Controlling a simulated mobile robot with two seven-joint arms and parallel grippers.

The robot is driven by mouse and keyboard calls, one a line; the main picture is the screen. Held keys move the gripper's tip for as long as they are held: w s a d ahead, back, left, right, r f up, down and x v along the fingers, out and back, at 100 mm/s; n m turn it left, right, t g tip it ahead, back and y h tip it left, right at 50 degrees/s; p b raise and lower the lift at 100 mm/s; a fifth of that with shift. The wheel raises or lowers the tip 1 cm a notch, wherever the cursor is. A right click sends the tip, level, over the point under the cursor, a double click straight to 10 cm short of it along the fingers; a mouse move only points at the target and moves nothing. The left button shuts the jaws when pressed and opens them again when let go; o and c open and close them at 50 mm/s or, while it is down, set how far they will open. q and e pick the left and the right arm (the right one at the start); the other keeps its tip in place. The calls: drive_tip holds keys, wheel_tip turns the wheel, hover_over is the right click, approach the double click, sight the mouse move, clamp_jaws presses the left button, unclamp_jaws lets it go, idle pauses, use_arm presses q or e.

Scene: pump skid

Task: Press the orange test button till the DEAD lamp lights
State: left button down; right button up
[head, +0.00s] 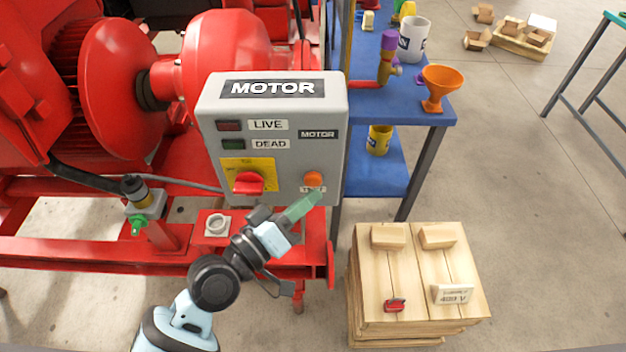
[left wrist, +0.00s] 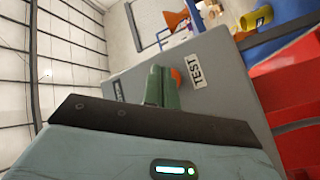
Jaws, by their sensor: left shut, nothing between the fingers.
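The grey MOTOR box (head: 272,105) stands in front of the red pump. The orange test button (head: 313,179) is at its lower right, above a small label. A dark red LIVE lamp (head: 229,125) and a dark green DEAD lamp (head: 233,144) sit at the upper left; neither looks clearly lit. My left gripper (head: 312,197) is shut and empty, its green fingertips just below the button. In the left wrist view the fingertips (left wrist: 161,80) overlap the edge of the orange button (left wrist: 176,76), beside the TEST label (left wrist: 198,74). I cannot tell whether they touch. My right gripper is out of view.
A red rotary switch (head: 248,183) on a yellow plate is left of the button. A wooden crate (head: 365,300) with blocks, a red item and a tag stands at lower right. A blue shelf (head: 425,112) with a funnel is behind.

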use_arm(q)
drive_tip(key=shift+w, duration=0.2)
idle(0.4)
drive_tip(key=shift+w, duration=0.25)
drive_tip(key=shift+w, duration=0.4)
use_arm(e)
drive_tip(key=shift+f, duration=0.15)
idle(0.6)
use_arm(q)
drive_tip(key=shift+s, duration=0.1)
idle(0.3)
drive_tip(key=shift+s, duration=0.75)
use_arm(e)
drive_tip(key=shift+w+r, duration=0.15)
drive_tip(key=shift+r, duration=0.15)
